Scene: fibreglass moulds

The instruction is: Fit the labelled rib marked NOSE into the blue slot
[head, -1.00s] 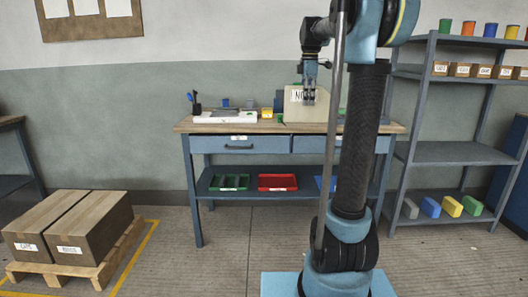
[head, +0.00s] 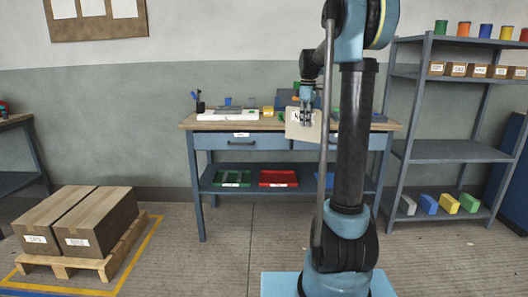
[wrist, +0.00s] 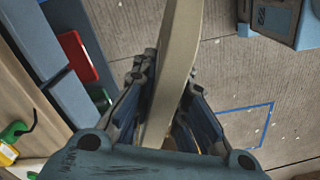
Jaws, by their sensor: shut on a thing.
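My gripper (head: 306,115) is shut on a thin cream rib (head: 301,131) and holds it in the air, seen in front of the workbench's front edge. A white label with a partly hidden letter, which looks like N, shows on the rib's left part. In the wrist view, the rib (wrist: 176,45) stands edge-on between the two fingers (wrist: 168,100), with floor below it. I cannot make out the blue slot; blue items (head: 284,98) stand on the bench behind the rib, partly hidden.
The workbench (head: 222,126) carries a white board (head: 226,115), a yellow block (head: 267,111) and small tools. Green (head: 232,179) and red (head: 278,178) trays sit on its lower shelf. A shelf rack (head: 455,151) stands right, a loaded pallet (head: 65,264) left. Floor before the bench is clear.

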